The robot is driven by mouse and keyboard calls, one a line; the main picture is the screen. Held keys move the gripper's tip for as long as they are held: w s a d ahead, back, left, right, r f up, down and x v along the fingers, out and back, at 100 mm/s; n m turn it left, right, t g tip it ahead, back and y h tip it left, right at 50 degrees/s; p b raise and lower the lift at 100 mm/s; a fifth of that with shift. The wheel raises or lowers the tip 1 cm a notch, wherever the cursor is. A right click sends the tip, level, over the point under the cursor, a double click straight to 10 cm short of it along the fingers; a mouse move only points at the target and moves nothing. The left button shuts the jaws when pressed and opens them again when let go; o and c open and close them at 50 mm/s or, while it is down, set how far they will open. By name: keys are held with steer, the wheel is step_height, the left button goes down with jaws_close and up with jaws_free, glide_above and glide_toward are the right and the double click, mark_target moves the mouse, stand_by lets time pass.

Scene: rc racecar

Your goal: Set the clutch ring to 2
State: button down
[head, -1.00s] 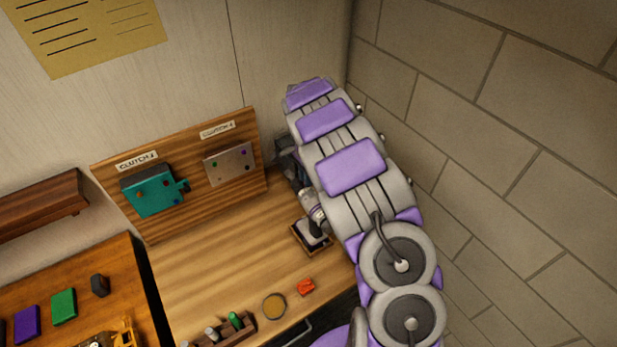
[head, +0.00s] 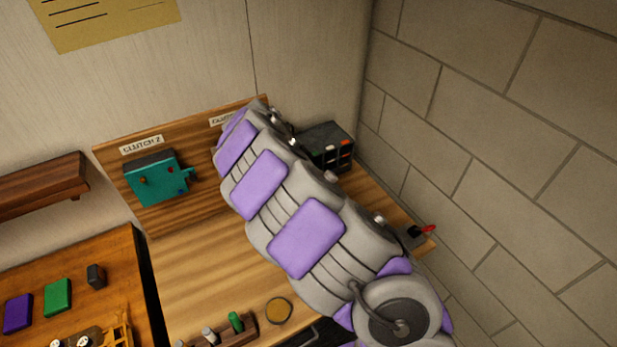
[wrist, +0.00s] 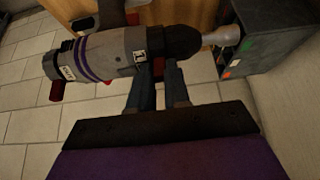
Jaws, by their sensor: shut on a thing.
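In the wrist view a power drill (wrist: 105,55) lies across the top, grey with purple bands. It has a black nose (wrist: 185,38) and a silver bit (wrist: 222,36) pointing right. A white label reading 1 (wrist: 140,57) sits on its body just behind the nose, where the clutch ring seems to be. My gripper (wrist: 158,88) is shut below the drill body, on a part with some red showing; the grip itself is mostly hidden. In the head view my arm hides the gripper and drill. A teal block (head: 155,180) sits under the CLUTCH 2 label (head: 141,146).
A dark box with coloured tags (head: 328,146) stands at the back right; in the wrist view this box (wrist: 262,50) is close to the bit. A brick wall (head: 520,150) bounds the right. A round amber dish (head: 279,310) and a small rack (head: 220,330) sit in front.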

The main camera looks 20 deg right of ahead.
steer(key=shift+r, duration=0.1)
steer(key=c, duration=1.1)
jaws_free()
steer(key=v, duration=1.7)
steer(key=shift+w+a, duration=0.1)
steer(key=shift+a, duration=0.1)
